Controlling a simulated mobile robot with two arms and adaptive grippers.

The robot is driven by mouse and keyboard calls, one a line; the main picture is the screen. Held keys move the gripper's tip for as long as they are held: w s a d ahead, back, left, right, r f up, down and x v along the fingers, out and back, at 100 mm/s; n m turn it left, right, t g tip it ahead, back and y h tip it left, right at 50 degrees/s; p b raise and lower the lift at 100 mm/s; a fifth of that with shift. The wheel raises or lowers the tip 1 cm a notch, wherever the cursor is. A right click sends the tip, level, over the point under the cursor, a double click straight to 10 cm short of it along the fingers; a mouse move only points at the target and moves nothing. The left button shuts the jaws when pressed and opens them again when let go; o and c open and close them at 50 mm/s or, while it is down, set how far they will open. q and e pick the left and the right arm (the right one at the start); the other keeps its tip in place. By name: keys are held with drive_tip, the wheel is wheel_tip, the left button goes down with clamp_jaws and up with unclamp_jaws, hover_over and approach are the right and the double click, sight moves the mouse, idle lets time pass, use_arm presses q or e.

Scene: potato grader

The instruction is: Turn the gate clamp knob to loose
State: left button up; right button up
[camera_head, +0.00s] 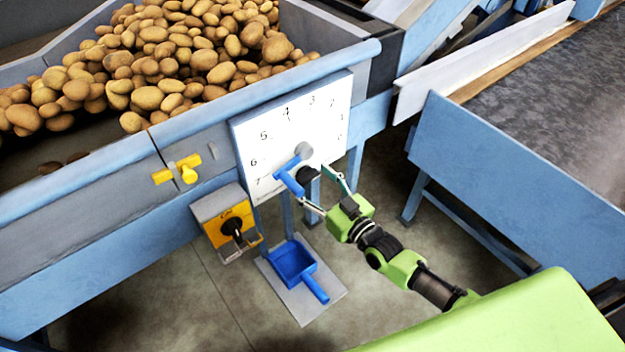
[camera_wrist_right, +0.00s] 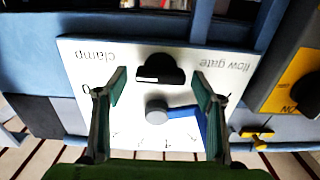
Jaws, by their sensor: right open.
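The black gate clamp knob (camera_head: 307,175) sits low on the white scale plate (camera_head: 262,126), below the grey hub of the blue gate lever (camera_head: 289,180). In the right wrist view the plate appears upside down, and the knob (camera_wrist_right: 160,70) shows a white mark on its face. The word "clamp" stands on one side of it and "flow gate" on the other. My right gripper (camera_head: 316,186) is open in front of the plate. In the wrist view its fingers (camera_wrist_right: 160,82) stand apart on either side of the knob. Contact cannot be told. My left gripper is not in view.
The blue lever (camera_wrist_right: 201,125) lies close to one right finger. Left of the plate are a yellow latch (camera_head: 180,172) and a yellow switch box (camera_head: 231,222). A blue scoop (camera_head: 295,264) lies below. Potatoes (camera_head: 165,60) fill the hopper. A blue-sided conveyor (camera_head: 500,170) stands right.

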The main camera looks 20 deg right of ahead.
drive_tip(key=c, duration=1.1)
drive_tip(key=shift+n, duration=0.3)
drive_tip(key=n+p, duration=0.1)
drive_tip(key=n, duration=0.1)
drive_tip(key=shift+n, duration=0.3)
drive_tip(key=n+p, duration=0.1)
drive_tip(key=n, duration=0.3)
drive_tip(key=shift+a+n, duration=0.15)
drive_tip(key=shift+n, duration=0.15)
drive_tip(key=n, duration=0.4)
drive_tip(key=shift+s+f+n, duration=0.1)
drive_tip(key=shift+f+n, duration=0.1)
drive_tip(key=shift+n, duration=0.1)
drive_tip(key=n+b, duration=0.1)
drive_tip(key=n, duration=0.4)
drive_tip(key=shift+f+b, duration=0.1)
drive_tip(key=shift+b, duration=0.25)
drive_tip(key=shift+n, duration=0.4)
